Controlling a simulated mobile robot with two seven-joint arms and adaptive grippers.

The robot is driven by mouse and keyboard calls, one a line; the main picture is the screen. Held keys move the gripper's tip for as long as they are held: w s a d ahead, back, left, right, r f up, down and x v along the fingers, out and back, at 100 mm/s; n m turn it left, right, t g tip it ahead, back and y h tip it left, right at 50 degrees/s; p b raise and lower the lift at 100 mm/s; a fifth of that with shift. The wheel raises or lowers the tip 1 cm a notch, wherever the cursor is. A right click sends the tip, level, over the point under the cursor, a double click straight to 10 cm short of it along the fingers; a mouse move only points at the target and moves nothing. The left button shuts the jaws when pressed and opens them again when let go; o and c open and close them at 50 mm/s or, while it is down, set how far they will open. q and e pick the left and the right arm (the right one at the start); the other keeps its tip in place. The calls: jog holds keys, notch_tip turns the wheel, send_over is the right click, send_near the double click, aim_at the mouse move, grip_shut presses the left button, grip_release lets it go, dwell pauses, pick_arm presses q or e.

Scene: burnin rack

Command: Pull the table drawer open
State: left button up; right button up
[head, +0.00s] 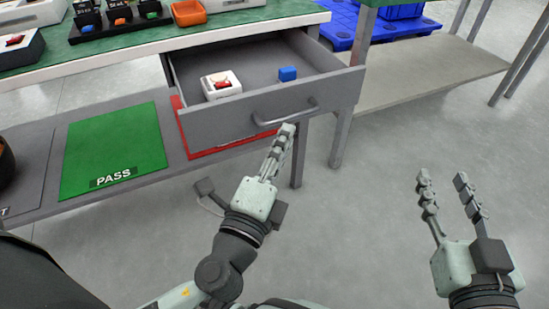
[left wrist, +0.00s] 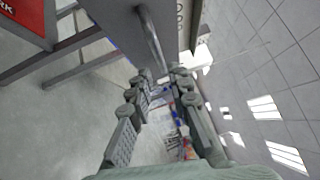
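The grey table drawer (head: 235,122) stands pulled out from under the green-topped table in the head view, its inside visible. Its curved bar handle (head: 300,112) is on the front face. The handle (left wrist: 150,40) also shows in the left wrist view, just beyond the fingertips. My left gripper (head: 287,130) is just below and in front of the handle. Its fingers (left wrist: 163,73) are apart with a gap between them and nothing held; whether a tip touches the handle is unclear. My right gripper (head: 441,180) is open and empty above the floor at the right.
Inside the drawer are a white box with a red part (head: 221,84) and a blue block (head: 288,74). A green PASS mat (head: 113,148) and a partly hidden red mat (head: 200,148) lie on the lower shelf. A table leg (head: 340,140) stands right of the drawer. Floor on the right is clear.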

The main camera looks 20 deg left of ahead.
pick_arm(q)
jog(key=s, duration=0.4)
jog(key=shift+s+d+f, duration=0.15)
jog(key=shift+s+f, duration=0.15)
jog(key=shift+s, duration=0.1)
